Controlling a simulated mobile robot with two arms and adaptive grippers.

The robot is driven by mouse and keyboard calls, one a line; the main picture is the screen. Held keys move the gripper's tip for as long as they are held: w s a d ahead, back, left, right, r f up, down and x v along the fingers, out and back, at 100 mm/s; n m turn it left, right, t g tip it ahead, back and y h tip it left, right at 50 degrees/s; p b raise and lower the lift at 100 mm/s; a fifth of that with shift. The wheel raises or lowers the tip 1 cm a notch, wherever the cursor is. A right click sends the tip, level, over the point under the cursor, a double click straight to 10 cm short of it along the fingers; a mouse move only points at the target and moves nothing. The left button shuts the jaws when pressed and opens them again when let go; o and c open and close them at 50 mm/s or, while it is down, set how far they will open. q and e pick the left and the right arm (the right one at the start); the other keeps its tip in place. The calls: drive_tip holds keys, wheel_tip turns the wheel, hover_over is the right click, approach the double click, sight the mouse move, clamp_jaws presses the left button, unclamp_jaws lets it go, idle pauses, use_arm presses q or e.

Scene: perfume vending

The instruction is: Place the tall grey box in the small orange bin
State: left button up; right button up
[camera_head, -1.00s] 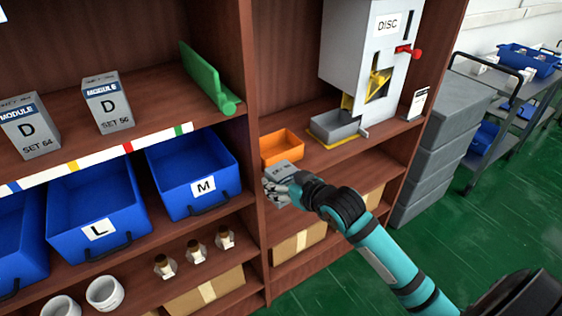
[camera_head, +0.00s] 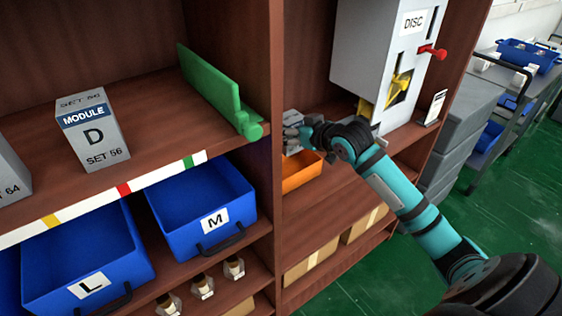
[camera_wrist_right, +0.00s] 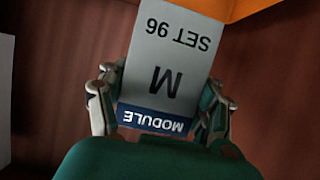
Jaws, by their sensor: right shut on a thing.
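A grey box (camera_wrist_right: 165,60) labelled MODULE M SET 96 is between the fingers of my right gripper (camera_wrist_right: 160,98), which is shut on it. In the head view the box (camera_head: 292,118) shows partly, with my right gripper (camera_head: 297,133) and arm covering the rest. The small orange bin (camera_head: 303,181) stands on the shelf just below the gripper in the picture, its far side partly hidden. In the right wrist view a corner of the bin (camera_wrist_right: 242,8) shows at the top edge, past the box's far end. I cannot tell whether the box is over the bin. My left gripper is not in view.
A grey DISC dispenser (camera_head: 375,55) stands right of the bin. A wooden divider and a green bracket (camera_head: 215,88) are on the left.

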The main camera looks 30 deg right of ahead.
sight(296, 149)
drive_tip(key=f, duration=0.2)
drive_tip(key=s+f, duration=0.1)
drive_tip(key=f, duration=0.2)
drive_tip(key=shift+f, duration=0.3)
wheel_tip(296, 149, down, 3)
drive_tip(key=shift+f, duration=0.15)
drive_tip(key=shift+w, duration=0.1)
drive_tip(key=o, duration=1.4)
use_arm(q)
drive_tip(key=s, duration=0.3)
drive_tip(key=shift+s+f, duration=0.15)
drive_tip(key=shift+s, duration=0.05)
use_arm(e)
drive_tip(key=a+v, duration=0.1)
drive_tip(key=v, duration=1.1)
drive_tip(key=shift+d, duration=0.45)
